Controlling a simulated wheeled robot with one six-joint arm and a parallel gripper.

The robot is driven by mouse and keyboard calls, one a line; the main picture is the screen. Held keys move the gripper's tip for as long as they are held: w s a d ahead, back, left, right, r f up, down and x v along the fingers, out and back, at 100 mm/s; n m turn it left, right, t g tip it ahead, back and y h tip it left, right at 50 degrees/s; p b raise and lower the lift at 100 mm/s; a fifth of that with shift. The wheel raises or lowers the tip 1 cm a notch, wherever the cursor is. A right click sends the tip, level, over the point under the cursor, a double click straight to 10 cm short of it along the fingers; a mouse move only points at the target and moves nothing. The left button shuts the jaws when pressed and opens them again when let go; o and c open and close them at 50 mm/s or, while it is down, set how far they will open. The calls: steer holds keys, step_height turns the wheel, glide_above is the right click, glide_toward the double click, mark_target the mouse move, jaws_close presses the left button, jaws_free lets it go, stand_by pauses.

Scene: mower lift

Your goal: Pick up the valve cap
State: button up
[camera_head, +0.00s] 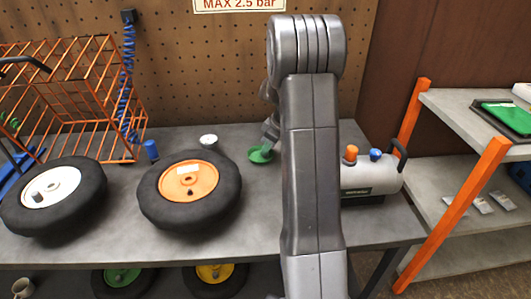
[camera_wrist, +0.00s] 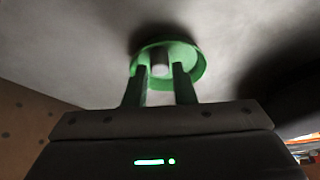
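A green dish (camera_head: 257,158) lies on the grey workbench; it fills the middle of the wrist view (camera_wrist: 198,66). A small grey cylinder, seemingly the valve cap (camera_wrist: 160,62), shows in the dish there. I cannot make it out in the head view. My gripper (camera_wrist: 160,70) is open, its two fingers reaching into the dish with the cap between their tips as seen from the wrist. A gap shows on each side of the cap. In the head view my gripper (camera_head: 267,146) is just over the dish, partly hidden by my arm.
An orange-hubbed wheel (camera_head: 190,190) and a white-hubbed wheel (camera_head: 54,196) lie on the bench (camera_head: 150,245) to the left. A white jar (camera_head: 208,141) and blue cup (camera_head: 151,150) stand behind. A compressor (camera_head: 368,177) is right of my arm. A pegboard (camera_head: 200,70) rises behind.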

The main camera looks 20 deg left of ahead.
steer(key=shift+a+f, duration=0.25)
steer(key=shift+f, duration=0.3)
jaws_close()
